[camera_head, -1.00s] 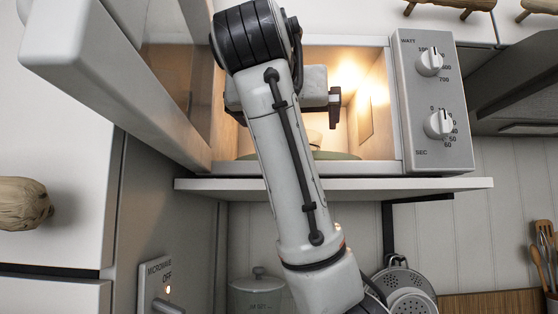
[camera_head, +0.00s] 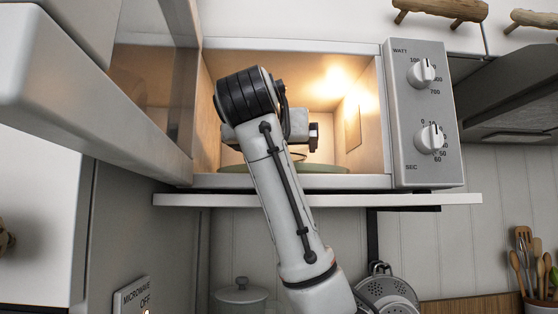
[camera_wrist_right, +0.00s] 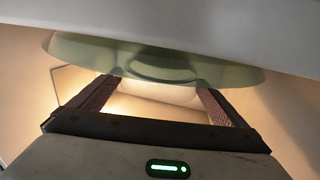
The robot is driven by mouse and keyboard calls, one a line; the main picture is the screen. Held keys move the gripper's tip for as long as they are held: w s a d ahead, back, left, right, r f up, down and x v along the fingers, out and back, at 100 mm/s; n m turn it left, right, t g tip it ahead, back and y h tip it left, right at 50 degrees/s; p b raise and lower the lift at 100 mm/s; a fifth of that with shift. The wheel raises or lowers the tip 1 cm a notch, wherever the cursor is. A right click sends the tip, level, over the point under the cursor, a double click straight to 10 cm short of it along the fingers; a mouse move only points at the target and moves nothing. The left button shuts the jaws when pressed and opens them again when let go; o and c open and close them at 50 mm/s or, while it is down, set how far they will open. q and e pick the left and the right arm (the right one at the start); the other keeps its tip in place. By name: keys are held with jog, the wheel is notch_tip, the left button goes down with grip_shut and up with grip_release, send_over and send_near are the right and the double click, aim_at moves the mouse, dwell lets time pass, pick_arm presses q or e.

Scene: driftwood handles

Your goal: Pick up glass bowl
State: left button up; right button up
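My right arm reaches into the lit, open microwave (camera_head: 355,182) in the head view. The right gripper (camera_wrist_right: 155,98) is open, its two fingers spread in the right wrist view. A pale rounded shape, likely the glass bowl (camera_wrist_right: 168,93), shows between and beyond the fingers, against the greenish glass turntable (camera_wrist_right: 95,55). I cannot tell whether the fingers touch it. In the head view the turntable (camera_head: 335,168) shows low in the cavity, and my gripper and wrist hide most of what stands on it. My left gripper is not in view.
The microwave door (camera_head: 90,95) stands open at the left. The control panel (camera_head: 423,115) borders the opening at the right. A shelf (camera_head: 400,199) runs under the microwave. A lidded pot (camera_head: 240,296), a colander (camera_head: 388,292) and wooden utensils (camera_head: 525,262) are below.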

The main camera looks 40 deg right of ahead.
jog(key=c, duration=0.7)
jog(key=shift+r, duration=0.2)
